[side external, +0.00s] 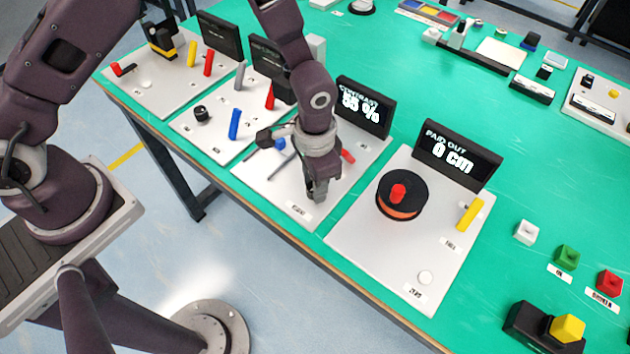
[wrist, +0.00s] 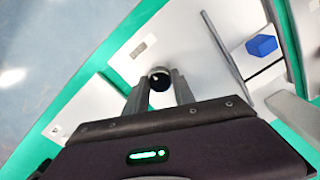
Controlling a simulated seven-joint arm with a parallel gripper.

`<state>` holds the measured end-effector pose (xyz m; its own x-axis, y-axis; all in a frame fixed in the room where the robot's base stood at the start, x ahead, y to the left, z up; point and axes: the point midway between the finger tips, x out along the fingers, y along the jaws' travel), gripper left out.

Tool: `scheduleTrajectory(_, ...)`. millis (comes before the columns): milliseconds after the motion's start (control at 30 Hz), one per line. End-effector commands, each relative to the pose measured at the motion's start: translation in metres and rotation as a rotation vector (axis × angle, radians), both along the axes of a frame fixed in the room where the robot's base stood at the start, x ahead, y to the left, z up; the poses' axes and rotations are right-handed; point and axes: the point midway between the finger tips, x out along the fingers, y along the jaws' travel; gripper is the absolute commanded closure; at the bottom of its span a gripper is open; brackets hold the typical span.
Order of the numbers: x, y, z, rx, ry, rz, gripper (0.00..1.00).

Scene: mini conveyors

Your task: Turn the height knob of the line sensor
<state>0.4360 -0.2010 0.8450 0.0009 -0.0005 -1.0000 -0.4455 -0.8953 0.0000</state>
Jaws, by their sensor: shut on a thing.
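The line sensor is a white panel (side external: 263,185) with a black display (side external: 364,107) reading "CONTRAST 55 %". My gripper (side external: 318,192) points down at the panel's front part, beside a small label (side external: 298,209). In the wrist view my gripper (wrist: 159,88) has one finger on each side of a round dark knob (wrist: 160,76) with a light mark, and is shut on it. The knob is hidden behind the fingers in the side view. The small label (wrist: 143,46) lies near the knob in the wrist view too.
A blue block (side external: 280,144) and a grey rod (side external: 282,166) are on the same panel, left of my gripper. To the right is a panel (side external: 350,238) with an orange-black spool (side external: 402,210) and a "PAID OUT 0 cm" display (side external: 455,155). Another panel (side external: 190,128) stands left.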

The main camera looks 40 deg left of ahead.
Motion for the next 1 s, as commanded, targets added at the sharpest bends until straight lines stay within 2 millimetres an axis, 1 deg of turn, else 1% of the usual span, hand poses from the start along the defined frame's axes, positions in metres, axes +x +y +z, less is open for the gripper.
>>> scheduleTrajectory(33, -0.002, 0.001, 0.000, 0.002, 0.007, -0.006, 1.00)
scheduleTrajectory(467, -0.003, 0.001, 0.000, 0.004, 0.008, -0.013, 1.00)
scheduleTrajectory(500, -0.003, 0.001, 0.000, 0.004, 0.007, -0.013, 0.64)
scheduleTrajectory(567, -0.002, 0.001, 0.000, 0.003, 0.006, -0.012, 0.52)
scheduleTrajectory(600, -0.002, 0.001, 0.000, 0.003, 0.006, -0.012, 0.48)
scheduleTrajectory(867, -0.001, 0.000, 0.000, 0.001, 0.003, -0.011, 0.48)
scheduleTrajectory(933, 0.000, 0.000, 0.005, 0.000, 0.001, -0.011, 0.48)
scheduleTrajectory(1000, 0.000, 0.000, 0.018, 0.000, -0.001, -0.011, 0.48)
